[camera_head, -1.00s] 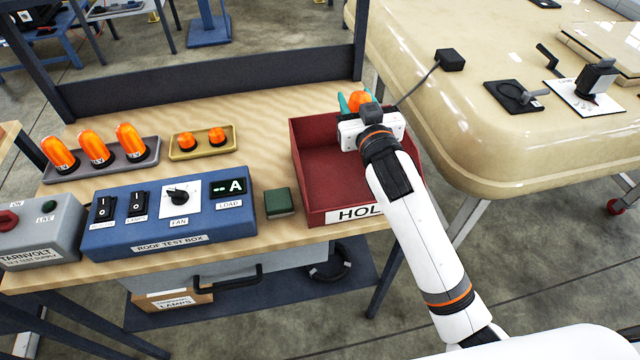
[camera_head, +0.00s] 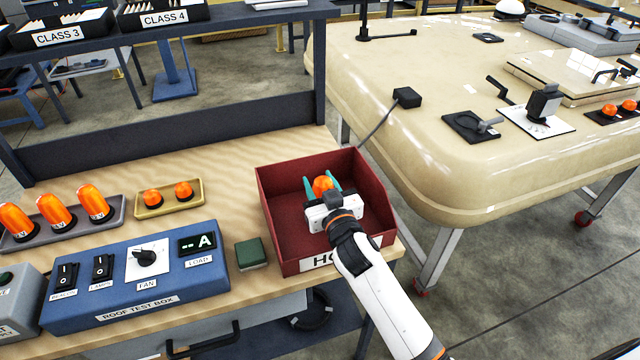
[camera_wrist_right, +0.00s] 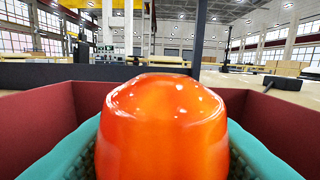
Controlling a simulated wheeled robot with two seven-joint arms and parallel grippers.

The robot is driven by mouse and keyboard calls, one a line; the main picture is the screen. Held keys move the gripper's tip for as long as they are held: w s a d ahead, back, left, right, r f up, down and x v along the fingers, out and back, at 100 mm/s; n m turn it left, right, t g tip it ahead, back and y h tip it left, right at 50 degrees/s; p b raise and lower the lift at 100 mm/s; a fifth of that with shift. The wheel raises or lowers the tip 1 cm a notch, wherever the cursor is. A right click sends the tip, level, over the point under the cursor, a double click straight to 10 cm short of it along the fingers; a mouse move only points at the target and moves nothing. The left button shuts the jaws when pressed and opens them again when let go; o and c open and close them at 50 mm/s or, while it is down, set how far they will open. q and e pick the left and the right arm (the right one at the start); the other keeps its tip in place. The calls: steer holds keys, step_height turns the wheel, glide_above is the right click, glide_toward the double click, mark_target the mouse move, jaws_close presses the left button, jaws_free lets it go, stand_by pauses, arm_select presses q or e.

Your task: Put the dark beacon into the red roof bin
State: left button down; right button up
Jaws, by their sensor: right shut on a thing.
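An orange beacon (camera_head: 322,186) is between the teal fingers of my right gripper (camera_head: 323,184), which is shut on it. In the right wrist view the beacon (camera_wrist_right: 163,130) fills the middle, unlit, with a teal finger on each side. The gripper and beacon are within the walls of the red bin (camera_head: 375,192), whose front label is partly hidden by my arm. I cannot tell whether the beacon touches the bin floor. My left gripper is not in view.
Several orange beacons stand in a grey tray (camera_head: 118,205); two small orange lamps sit in a yellow tray (camera_head: 168,209). The blue roof test box (camera_head: 140,280) and a green block (camera_head: 249,253) are left of the bin. A cream roof (camera_head: 420,130) stands right.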

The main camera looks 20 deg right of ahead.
steer(key=shift+f+b, duration=0.45)
steer(key=shift+f, duration=0.2)
steer(key=o, duration=1.1)
steer(key=shift+r, duration=0.1)
steer(key=shift+r+p, duration=0.3)
steer(key=shift+p, duration=0.05)
steer(key=shift+r+p, duration=0.4)
steer(key=shift+r, duration=0.2)
steer(key=shift+s+f+b, duration=0.4)
steer(key=shift+s+f, duration=0.1)
steer(key=shift+s, duration=0.3)
steer(key=s, duration=0.4)
steer(key=s+b, duration=0.1)
steer(key=s, duration=0.4)
steer(key=shift+s+d, duration=0.2)
steer(key=shift+s, duration=0.1)
steer(key=shift+s+r, duration=0.15)
steer(key=shift+s, duration=0.3)
